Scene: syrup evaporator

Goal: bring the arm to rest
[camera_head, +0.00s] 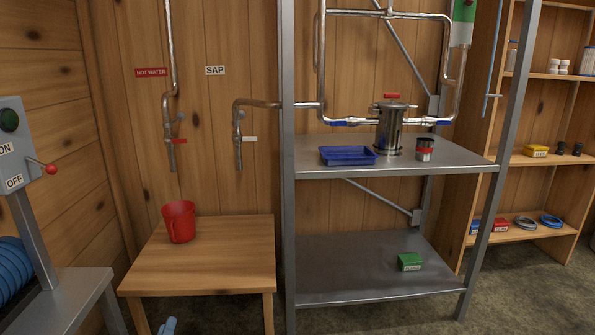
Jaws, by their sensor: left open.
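My left gripper (168,326) just shows as a small blue shape at the bottom edge, in front of and below the wooden table (205,260). It is open, and I see nothing held in it; most of it and its arm are cut off by the frame. My right gripper and right arm are not in view.
A red jug (179,222) stands on the wooden table, below the hot water and sap pipes. A steel rack (465,162) holds a blue tray (347,156), a steel filter housing (390,130) and a cup (425,150). A switch post (32,235) stands left.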

